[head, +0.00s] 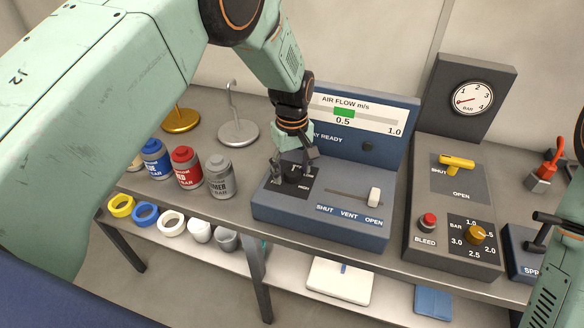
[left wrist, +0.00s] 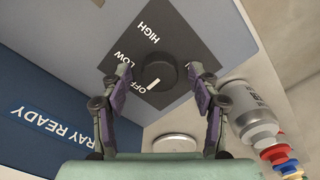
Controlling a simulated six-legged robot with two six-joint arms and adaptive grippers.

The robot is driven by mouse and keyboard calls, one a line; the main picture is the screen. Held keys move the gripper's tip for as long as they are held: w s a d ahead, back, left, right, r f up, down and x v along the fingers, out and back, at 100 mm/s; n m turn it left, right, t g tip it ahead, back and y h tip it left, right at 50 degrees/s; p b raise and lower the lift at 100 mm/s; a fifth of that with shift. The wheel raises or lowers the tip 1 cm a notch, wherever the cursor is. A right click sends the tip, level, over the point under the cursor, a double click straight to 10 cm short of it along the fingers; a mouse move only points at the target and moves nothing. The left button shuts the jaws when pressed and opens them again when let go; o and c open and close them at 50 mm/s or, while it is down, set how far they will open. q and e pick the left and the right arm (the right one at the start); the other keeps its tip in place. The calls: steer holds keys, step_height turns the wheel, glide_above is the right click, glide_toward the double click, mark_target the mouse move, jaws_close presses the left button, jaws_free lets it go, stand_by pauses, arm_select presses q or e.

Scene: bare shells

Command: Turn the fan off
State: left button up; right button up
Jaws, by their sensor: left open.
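The fan knob (left wrist: 155,73) is a round black dial on a black plate marked OFF, LOW and HIGH. Its white mark points down-left in the left wrist view, close to the OFF label (left wrist: 138,88). My left gripper (left wrist: 156,84) is open, with one finger on each side of the knob; I cannot tell whether they touch it. In the head view my left gripper (head: 294,174) is down over the dial plate on the blue fan box (head: 330,222) and hides most of the knob. The air flow gauge (head: 352,114) shows a green marker near 0.5. My right gripper is not in view.
A slider (head: 374,196) sits on the same box, near OPEN. Blue, red and grey bottles (head: 220,178) stand left of it. A grey panel (head: 465,205) with a yellow valve handle (head: 457,162) and red bleed button (head: 428,221) stands to the right.

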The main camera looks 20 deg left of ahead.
mark_target(292, 172)
arm_select(q)
step_height(292, 172, up, 12)
stand_by(0.5)
steer(key=shift+s+f, duration=0.1)
stand_by(0.4)
